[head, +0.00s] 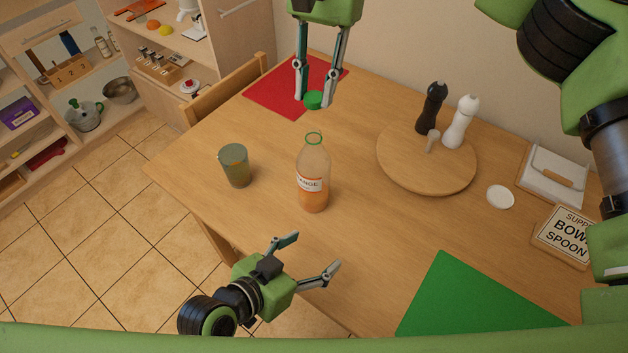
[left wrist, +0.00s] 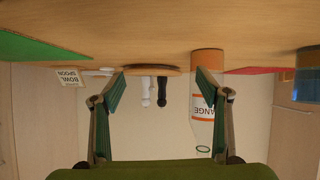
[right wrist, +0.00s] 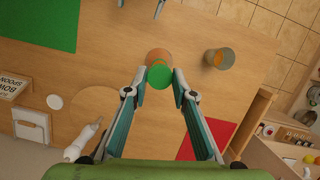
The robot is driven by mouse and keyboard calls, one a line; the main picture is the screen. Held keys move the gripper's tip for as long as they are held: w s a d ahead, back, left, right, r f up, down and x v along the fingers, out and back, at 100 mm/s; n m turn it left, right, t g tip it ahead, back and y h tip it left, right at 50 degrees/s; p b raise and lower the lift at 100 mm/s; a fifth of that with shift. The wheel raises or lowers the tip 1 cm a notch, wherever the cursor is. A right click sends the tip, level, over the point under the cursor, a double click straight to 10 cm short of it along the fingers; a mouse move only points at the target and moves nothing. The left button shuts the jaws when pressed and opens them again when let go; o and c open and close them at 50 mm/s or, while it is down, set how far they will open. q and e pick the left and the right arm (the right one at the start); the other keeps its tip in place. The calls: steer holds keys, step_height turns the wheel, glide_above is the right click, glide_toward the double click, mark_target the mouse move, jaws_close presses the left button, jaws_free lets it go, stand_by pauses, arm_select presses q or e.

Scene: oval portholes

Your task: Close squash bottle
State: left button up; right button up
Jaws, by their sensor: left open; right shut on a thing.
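The squash bottle (head: 313,175) stands upright and uncapped on the table, with orange liquid low inside and a green ring at its open neck. It shows upside down in the left wrist view (left wrist: 203,106). The green cap (head: 314,100) is held between the fingertips of my right gripper (head: 315,98), which is shut on it. In the head view the cap appears just above the bottle's mouth; the right wrist view shows the cap (right wrist: 159,76) partly covering the bottle (right wrist: 159,56). My left gripper (head: 312,257) is open and empty, near the table's front edge, apart from the bottle.
A glass (head: 234,166) with some drink stands left of the bottle. A round wooden board (head: 400,168) with pepper and salt mills is at right. Red (head: 283,84) and green (head: 465,300) mats, a white coaster (head: 500,197) and a sign (head: 566,236) lie around.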

arm_select(q)
steer(key=w+d+r+n+t+h, duration=0.1)
steer(key=w+d+r+t, duration=0.3)
steer(key=d+r+t, duration=0.3)
steer(key=n+t+y, duration=0.3)
steer(key=n+y, duration=0.2)
steer(key=y, duration=0.2)
glide_toward(314, 169)
steer(key=d+f, duration=0.1)
steer(key=f, duration=0.1)
steer(key=shift+w+a+f+n+g+y, duration=0.2)
steer(key=shift+a+f+n+g+y, duration=0.1)
steer(key=shift+n+y, duration=0.25)
steer(key=shift+w, duration=0.1)
steer(key=w, duration=1.2)
steer(key=shift+d, duration=0.25)
steer(key=shift+s, duration=0.1)
